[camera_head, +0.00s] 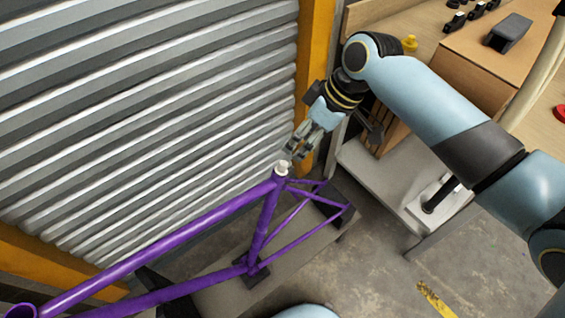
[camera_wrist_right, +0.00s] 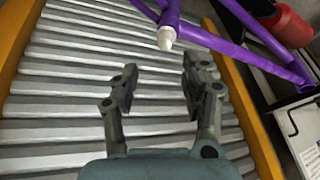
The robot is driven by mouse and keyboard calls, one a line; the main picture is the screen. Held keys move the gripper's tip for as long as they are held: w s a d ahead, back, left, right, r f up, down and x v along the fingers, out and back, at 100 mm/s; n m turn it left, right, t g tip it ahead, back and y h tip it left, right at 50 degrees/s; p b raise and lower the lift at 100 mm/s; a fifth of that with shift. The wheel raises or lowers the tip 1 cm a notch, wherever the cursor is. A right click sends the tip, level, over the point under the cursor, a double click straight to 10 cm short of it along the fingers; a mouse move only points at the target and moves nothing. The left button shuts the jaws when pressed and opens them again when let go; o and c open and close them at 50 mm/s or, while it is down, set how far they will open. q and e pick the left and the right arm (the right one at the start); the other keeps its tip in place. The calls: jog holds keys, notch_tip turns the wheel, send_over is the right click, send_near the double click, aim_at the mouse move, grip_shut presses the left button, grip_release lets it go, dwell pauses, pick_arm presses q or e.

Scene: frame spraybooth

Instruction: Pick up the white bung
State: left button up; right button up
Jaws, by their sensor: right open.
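The white bung (camera_head: 282,168) sits at the top end of the seat tube of the purple bike frame (camera_head: 160,238) in the head view. In the right wrist view the white bung (camera_wrist_right: 166,38) shows beyond the fingertips, on the end of a purple tube (camera_wrist_right: 170,14). My right gripper (camera_head: 294,154) is just above the bung in the head view, apart from it. Its fingers are open and empty in the right wrist view (camera_wrist_right: 158,80). My left gripper is not in view.
A grey corrugated shutter (camera_head: 140,110) with a yellow post (camera_head: 312,60) stands close behind the frame. A wooden bench (camera_head: 475,65) with a yellow bung-like piece (camera_head: 409,43) and dark parts is at the upper right. A grey shelf (camera_head: 375,185) stands below it.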

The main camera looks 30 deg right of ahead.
aim_at(283, 163)
jog(key=x, duration=0.7)
jog(key=shift+s+a+f, duration=0.1)
jog(key=shift+a+f, duration=0.15)
jog(key=shift+a, duration=0.2)
jog(key=shift+f, duration=0.2)
jog(key=shift+c, duration=0.7)
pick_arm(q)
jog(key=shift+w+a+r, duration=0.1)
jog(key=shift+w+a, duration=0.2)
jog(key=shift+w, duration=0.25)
pick_arm(e)
jog(key=c, duration=0.8)
